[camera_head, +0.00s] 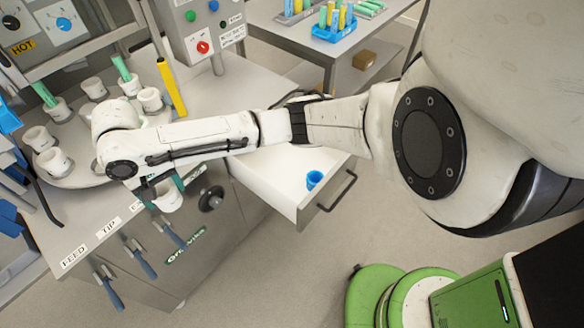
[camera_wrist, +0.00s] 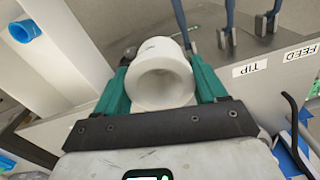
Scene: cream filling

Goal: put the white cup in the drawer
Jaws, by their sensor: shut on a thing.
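The white cup (camera_wrist: 160,55) is between the two green fingers of my gripper (camera_wrist: 161,84) in the wrist view, and the fingers are shut on it. In the head view the cup (camera_head: 168,198) hangs below my gripper (camera_head: 165,190), in front of the machine's front edge, left of the drawer. The drawer (camera_head: 290,182) is pulled open, with a white inside and a dark handle. My arm hides part of the drawer's back.
Several white cups, such as one at the left (camera_head: 54,160), stand on the round plate and machine top. A black knob (camera_head: 211,198) and blue-handled levers (camera_head: 144,264) stick out of the machine's front. Most of the drawer floor is bare.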

